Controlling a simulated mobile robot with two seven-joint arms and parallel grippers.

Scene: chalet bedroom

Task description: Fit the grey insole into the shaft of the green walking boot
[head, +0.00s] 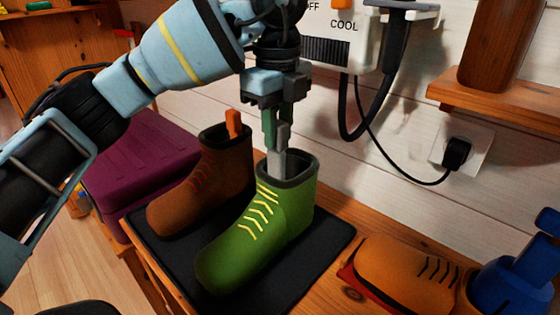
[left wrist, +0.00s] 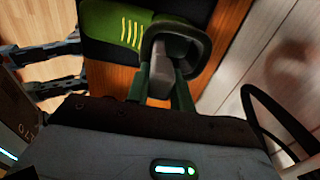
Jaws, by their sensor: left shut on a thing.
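The green walking boot (head: 240,240) with yellow laces stands upright on a black mat (head: 315,258). The grey insole (head: 277,163) is upright, with its lower end inside the boot's shaft opening and its upper part above the rim. My left gripper (head: 277,128) is shut on the insole's upper end, just above the boot. In the left wrist view, the insole (left wrist: 160,82) runs from between the green fingers into the dark-rimmed opening of the green boot (left wrist: 130,27). The insole's lower end is hidden inside the shaft. I cannot identify my right gripper in either view.
A brown boot (head: 205,187) with an orange piece (head: 233,122) sticking out stands behind left on the mat. A tan boot (head: 405,272) lies at right beside a blue object (head: 515,285). A white wall unit (head: 335,35) and its hanging black cable (head: 350,125) are close behind my gripper.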

